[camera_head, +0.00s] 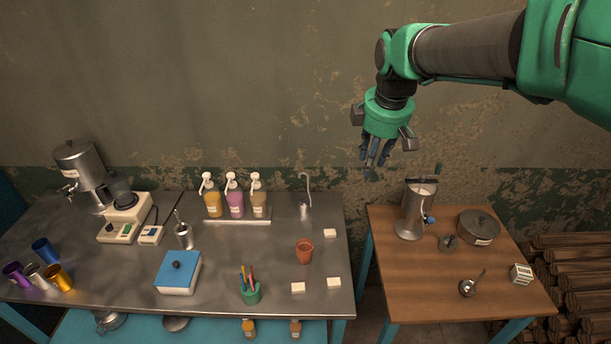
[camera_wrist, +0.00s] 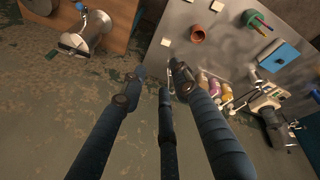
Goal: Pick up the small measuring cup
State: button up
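Two small metal vessels on the wooden table could be the measuring cup, and I cannot tell which is meant. One is a small round grey cup (camera_head: 448,243) beside the tall metal can. The other is a small metal cup with a long handle (camera_head: 467,288) nearer the front edge. My gripper (camera_head: 376,163) hangs in the air, fingers down, above and behind the gap between the two tables. Its three dark fingers also show in the wrist view (camera_wrist: 155,82), spread apart with nothing between them. It is well away from both vessels.
The metal table (camera_head: 225,300) holds pump bottles (camera_head: 235,203), an orange cup (camera_head: 304,252) and a blue-lidded box (camera_head: 178,272). Logs (camera_head: 575,270) lie right.

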jog(key=w+a+n+p, duration=0.3)
jog(key=w+n+p, duration=0.1)
jog(key=w, duration=0.6)
jog(key=n+g+p, duration=0.3)
jog(key=n+p, duration=0.8)
jog(key=n, duration=0.3)
send_over(308, 175)
jog(key=f, duration=2)
jog(key=shift+w+d+f, duration=0.2)
jog(key=shift+d+f, duration=0.05)
jog(key=shift+w+a+f+n, duration=0.2)
jog(key=shift+f+n, duration=0.1)
jog(key=shift+f, duration=0.25)
jog(key=shift+f, duration=0.1)
jog(key=shift+s+f+p, duration=0.1)
jog(key=shift+f+p, duration=0.4)
jog(key=shift+f, duration=3.7)
jog(key=shift+f, duration=0.15)
